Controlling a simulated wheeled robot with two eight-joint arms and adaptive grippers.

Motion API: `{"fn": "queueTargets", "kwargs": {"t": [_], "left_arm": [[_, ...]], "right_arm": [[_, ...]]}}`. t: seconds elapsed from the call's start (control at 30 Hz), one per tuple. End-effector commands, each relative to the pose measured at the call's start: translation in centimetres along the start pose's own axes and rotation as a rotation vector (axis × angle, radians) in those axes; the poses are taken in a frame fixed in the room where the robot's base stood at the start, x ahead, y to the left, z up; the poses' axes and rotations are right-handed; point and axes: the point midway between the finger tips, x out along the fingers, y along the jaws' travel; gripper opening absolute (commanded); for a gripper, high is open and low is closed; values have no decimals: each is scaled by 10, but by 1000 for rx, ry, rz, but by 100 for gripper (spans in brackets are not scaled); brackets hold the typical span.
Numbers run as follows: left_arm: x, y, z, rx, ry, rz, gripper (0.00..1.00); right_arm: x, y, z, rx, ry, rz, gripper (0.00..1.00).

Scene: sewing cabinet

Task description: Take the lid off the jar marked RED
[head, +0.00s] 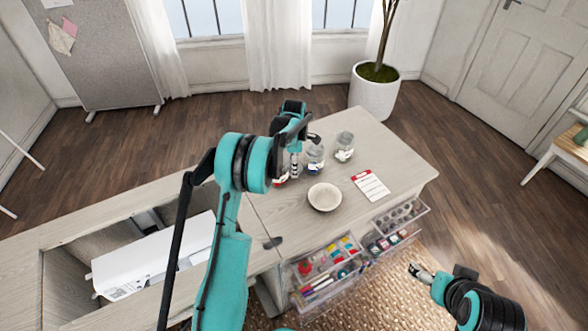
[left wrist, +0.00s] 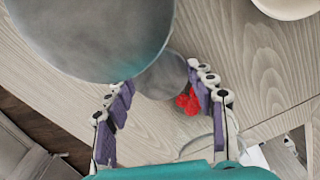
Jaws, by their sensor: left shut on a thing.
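Three jars stand in a row near the back of the cabinet top. The jar with red at its base (head: 281,179) is mostly hidden behind my left arm. The middle jar (head: 315,157) has a blue mark, and the third jar (head: 344,147) is to its right. My left gripper (head: 295,172) points down at the leftmost jar. In the left wrist view its fingers (left wrist: 163,84) are shut on a small grey round lid (left wrist: 165,78). Red contents (left wrist: 188,103) show beside it. A large grey disc (left wrist: 95,30) partly covers this lid. I cannot tell whether the lid has lifted.
A pale bowl (head: 325,197) and a red-and-white card (head: 370,186) lie in front of the jars. Clear drawers (head: 330,275) stand open at the front. My right gripper (head: 419,272) is out past the drawers, away from the jars. The right tabletop (head: 405,165) is clear.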

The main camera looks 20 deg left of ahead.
Motion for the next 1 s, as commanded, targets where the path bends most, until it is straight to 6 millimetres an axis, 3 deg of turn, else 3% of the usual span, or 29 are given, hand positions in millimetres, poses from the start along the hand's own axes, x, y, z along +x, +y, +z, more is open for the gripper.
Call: {"fn": "queueTargets", "kwargs": {"t": [0.1, 0.43, 0.47, 0.53, 0.87, 1.0], "left_arm": [[13, 0, 0, 0, 0, 0, 21], [16, 0, 0, 0, 0, 0, 21], [16, 0, 0, 0, 0, 0, 58], [15, 0, 0, 0, 0, 0, 76], [13, 0, 0, 0, 0, 0, 76], [-1, 0, 0, 0, 0, 0, 76]], "right_arm": [[4, 0, 3, 0, 0, 0, 84], [6, 0, 4, 0, 0, 0, 84], [6, 0, 4, 0, 0, 0, 84], [5, 0, 4, 0, 0, 0, 84], [4, 0, 3, 0, 0, 0, 84], [-1, 0, -1, 0, 0, 0, 84]]}}
